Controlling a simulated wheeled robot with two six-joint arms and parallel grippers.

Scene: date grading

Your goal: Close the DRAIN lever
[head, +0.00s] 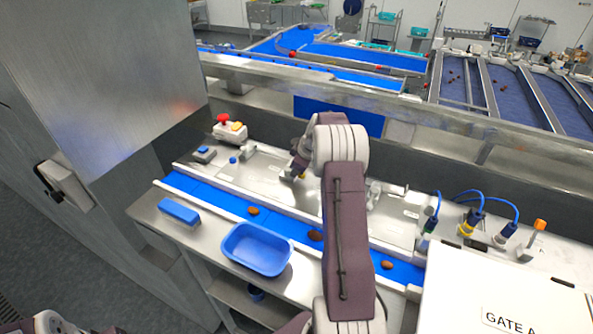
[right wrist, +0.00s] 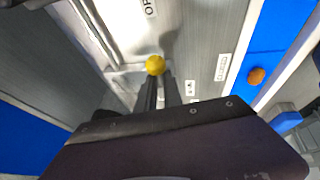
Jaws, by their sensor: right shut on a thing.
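A lever with a round yellow knob (right wrist: 155,65) shows in the right wrist view, between the tips of my right gripper (right wrist: 161,82). The gripper is shut on the knob's lever; the fingers hide the part below the knob. A label partly reading "OP" is above it in that view, and another label (right wrist: 222,67) too small to read is to its right. In the head view my right gripper (head: 299,165) is low over the steel panel (head: 265,176) behind the blue channel, and my arm hides part of that panel. My left gripper does not show.
A blue channel (head: 220,198) carrying several dates runs in front of the panel. A blue bin (head: 257,250) and a blue brush-like block (head: 179,213) are nearer. A red-topped emergency button box (head: 230,128) is at the back left; a white "GATE A" box (head: 500,290) is at right.

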